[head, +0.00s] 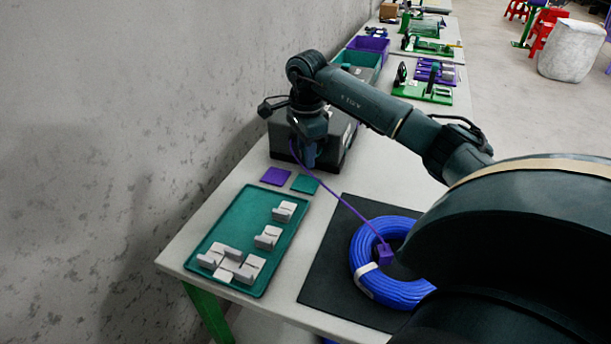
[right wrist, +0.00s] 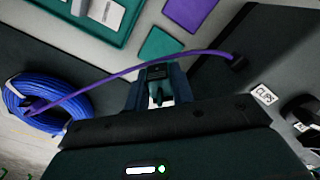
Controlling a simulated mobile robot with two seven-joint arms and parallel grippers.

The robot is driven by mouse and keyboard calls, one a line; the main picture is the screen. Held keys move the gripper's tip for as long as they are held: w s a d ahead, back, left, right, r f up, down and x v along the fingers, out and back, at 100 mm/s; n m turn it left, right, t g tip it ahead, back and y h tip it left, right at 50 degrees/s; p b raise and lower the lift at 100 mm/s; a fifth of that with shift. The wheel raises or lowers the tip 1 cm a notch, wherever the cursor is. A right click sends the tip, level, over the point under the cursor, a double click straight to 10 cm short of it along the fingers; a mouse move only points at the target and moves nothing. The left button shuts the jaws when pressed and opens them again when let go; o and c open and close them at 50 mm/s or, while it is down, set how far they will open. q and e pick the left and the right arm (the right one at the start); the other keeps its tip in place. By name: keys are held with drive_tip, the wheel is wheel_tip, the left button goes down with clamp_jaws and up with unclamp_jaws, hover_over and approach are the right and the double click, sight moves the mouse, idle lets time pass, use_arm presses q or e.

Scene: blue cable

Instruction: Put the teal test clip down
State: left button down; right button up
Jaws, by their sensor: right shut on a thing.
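My right gripper (head: 311,160) points down beside the black box, above the far end of the table. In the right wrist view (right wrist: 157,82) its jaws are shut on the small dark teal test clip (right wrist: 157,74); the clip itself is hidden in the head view. A teal square pad (head: 305,184) lies on the table close to the gripper and shows in the wrist view (right wrist: 160,46). A purple square pad (head: 276,176) lies left of it. A purple clip (head: 384,253) sits on the blue cable coil (head: 401,287), with a purple lead (head: 344,202) running from it. My left gripper is out of view.
A teal tray (head: 232,213) with several grey-white pieces lies at left. A dark mat (head: 326,278) lies under the coil. Teal and purple bins (head: 369,44) stand farther back.

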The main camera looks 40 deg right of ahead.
sight(306, 184)
wheel_tip(306, 184, down, 6)
drive_tip(key=shift+r, duration=0.15)
idle(0.3)
drive_tip(key=shift+f+b, duration=0.45)
drive_tip(key=shift+f, duration=0.1)
drive_tip(key=o, duration=0.9)
drive_tip(key=shift+s+a+f, duration=0.1)
drive_tip(key=shift+a+f, duration=0.05)
drive_tip(key=shift+f, duration=0.1)
drive_tip(key=shift+o, duration=0.2)
wheel_tip(306, 184, up, 14)
drive_tip(key=shift+f+p, duration=0.15)
drive_tip(key=shift+p, duration=0.5)
